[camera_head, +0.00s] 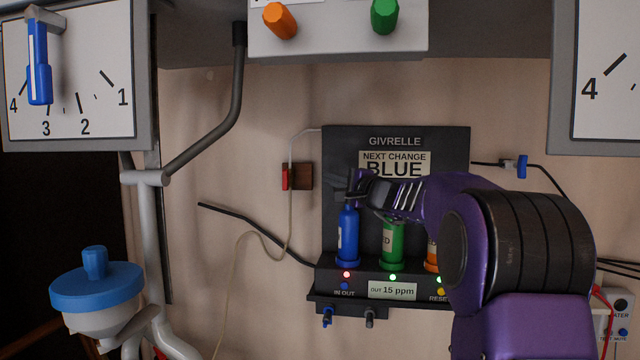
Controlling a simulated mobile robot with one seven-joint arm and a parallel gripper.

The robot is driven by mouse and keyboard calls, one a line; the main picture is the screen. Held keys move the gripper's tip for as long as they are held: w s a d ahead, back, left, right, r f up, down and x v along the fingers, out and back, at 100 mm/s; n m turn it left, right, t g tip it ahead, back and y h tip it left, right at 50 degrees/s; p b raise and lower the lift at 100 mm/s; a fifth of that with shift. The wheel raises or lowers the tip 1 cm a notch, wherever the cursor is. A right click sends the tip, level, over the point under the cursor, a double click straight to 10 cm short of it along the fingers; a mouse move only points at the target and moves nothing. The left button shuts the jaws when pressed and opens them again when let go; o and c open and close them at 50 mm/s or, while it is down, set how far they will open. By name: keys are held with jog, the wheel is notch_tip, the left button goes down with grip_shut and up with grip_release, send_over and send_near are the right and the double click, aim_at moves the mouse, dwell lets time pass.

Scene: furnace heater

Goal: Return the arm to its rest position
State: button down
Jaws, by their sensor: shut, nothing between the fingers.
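My purple and black arm rises from the lower right and reaches left in front of the dark GIVRELLE panel (335,155). My gripper (354,188) is at the arm's left end, just above the blue bottle (347,240). It is shut and holds nothing; whether it touches the bottle's top I cannot tell. The green bottle (393,245) stands to the right of the blue one. An orange bottle (432,250) is mostly hidden behind my arm. The panel's label (394,163) reads "NEXT CHANGE BLUE".
Dials with pointers or numbers stand at the upper left (75,65) and upper right (610,80). A box with orange and green knobs (335,35) hangs above. A blue-capped white vessel (97,295) and grey pipes are at left.

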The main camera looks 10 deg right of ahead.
jog(key=shift+s+d, duration=0.2)
jog(key=shift+s, duration=0.25)
